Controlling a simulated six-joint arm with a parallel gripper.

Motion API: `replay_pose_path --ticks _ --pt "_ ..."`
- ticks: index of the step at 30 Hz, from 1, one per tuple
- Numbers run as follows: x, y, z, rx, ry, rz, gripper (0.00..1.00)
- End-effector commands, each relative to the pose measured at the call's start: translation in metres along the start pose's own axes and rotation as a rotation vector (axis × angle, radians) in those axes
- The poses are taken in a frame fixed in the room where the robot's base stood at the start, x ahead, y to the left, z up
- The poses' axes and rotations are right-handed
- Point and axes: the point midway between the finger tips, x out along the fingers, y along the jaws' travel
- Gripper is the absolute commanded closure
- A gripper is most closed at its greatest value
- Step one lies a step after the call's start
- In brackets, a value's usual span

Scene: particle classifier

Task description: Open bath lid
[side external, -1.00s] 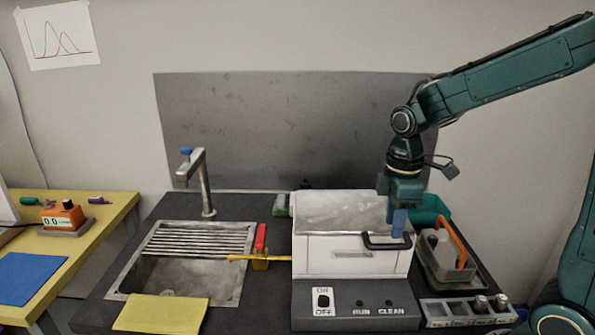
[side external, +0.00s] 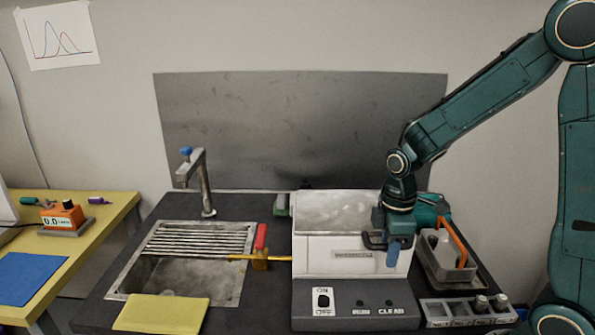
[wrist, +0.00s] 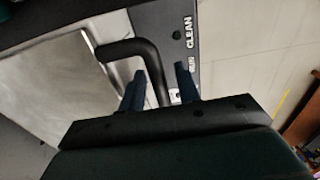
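The white bath (side external: 318,256) stands on the dark bench, with its grey metal lid (side external: 340,211) lying closed on top. The lid's black handle (side external: 372,240) is at its front right corner, partly hidden by my gripper in the side view. My gripper (side external: 393,256) points down at the handle with its blue fingers. In the wrist view, my gripper (wrist: 160,72) is open, its fingers apart on either side of the black handle (wrist: 146,54). A gap shows between handle and right finger. The lid (wrist: 60,80) fills the left there.
A control panel (side external: 355,300) with an ON/OFF switch is below the bath front. A grey caddy (side external: 442,270) with an orange handle and a tray with vials (side external: 465,312) stand close at right. A sink (side external: 180,275) and tap (side external: 205,185) are at left.

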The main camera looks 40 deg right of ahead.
Motion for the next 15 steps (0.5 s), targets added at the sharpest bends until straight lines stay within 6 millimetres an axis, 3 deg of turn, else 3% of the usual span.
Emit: replay_pose_path --ticks 5,6,10,15 --pt "0.0001 0.0000 0.0000 0.000 0.000 0.000 0.67" --pt "0.0001 0.0000 0.0000 0.000 0.000 0.000 0.69" --pt "0.0000 0.0000 -0.0001 0.000 0.000 0.000 0.95" --pt "-0.0001 -0.0003 -0.0001 0.000 0.000 -0.001 0.96"
